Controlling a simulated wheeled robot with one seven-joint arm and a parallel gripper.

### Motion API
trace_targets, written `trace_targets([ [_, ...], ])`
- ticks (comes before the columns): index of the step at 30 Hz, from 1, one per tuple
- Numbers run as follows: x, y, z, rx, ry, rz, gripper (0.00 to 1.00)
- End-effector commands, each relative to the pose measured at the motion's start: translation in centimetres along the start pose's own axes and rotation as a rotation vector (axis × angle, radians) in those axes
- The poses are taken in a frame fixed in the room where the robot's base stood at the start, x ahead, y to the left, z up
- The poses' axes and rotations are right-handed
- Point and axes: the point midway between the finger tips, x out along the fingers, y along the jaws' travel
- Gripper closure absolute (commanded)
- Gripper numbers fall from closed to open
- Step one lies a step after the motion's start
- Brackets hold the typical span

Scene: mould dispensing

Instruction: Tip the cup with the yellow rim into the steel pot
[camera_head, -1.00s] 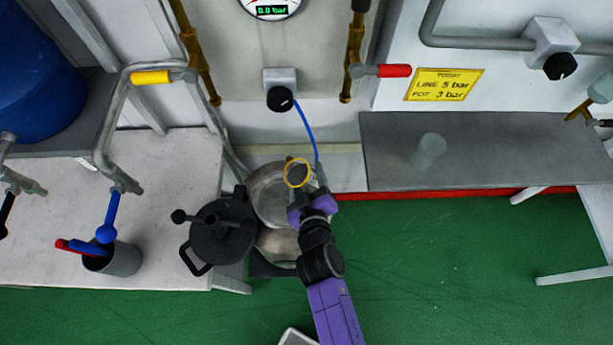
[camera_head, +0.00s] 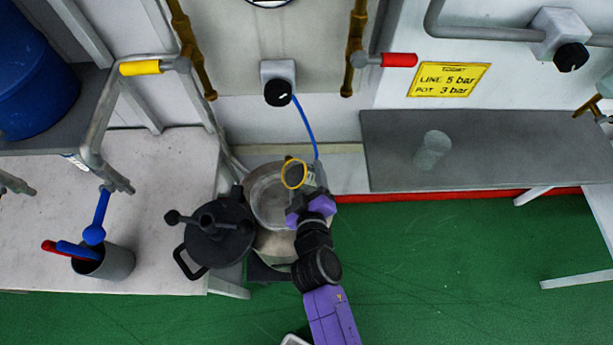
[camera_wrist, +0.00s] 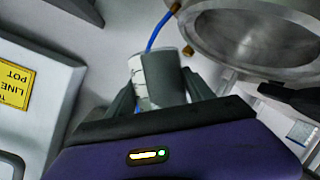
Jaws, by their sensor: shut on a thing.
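The cup with the yellow rim (camera_head: 294,174) is in my gripper (camera_head: 312,192), above the right part of the steel pot (camera_head: 262,207) in the head view. Its rim faces the head camera and leans left, so the cup looks tilted. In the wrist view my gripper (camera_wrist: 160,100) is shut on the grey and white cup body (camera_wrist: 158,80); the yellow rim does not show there. The open steel pot (camera_wrist: 262,35) is at the upper right of the wrist view. Whether anything is in the cup is too small to tell.
A black lid with handles (camera_head: 218,232) stands beside the pot on the left. A blue hose (camera_head: 305,128) comes down behind the cup. A clear cup (camera_head: 433,150) stands on the grey bench (camera_head: 500,165). A grey holder (camera_head: 112,264) with tools is on the left table.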

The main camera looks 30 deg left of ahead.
Motion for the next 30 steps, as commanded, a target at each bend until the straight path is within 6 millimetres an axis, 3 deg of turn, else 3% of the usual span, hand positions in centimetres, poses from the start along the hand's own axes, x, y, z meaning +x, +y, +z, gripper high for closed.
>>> trace_targets([
  [30,0.23,-0.38,0.52,-0.139,0.001,0.059,0.93],
])
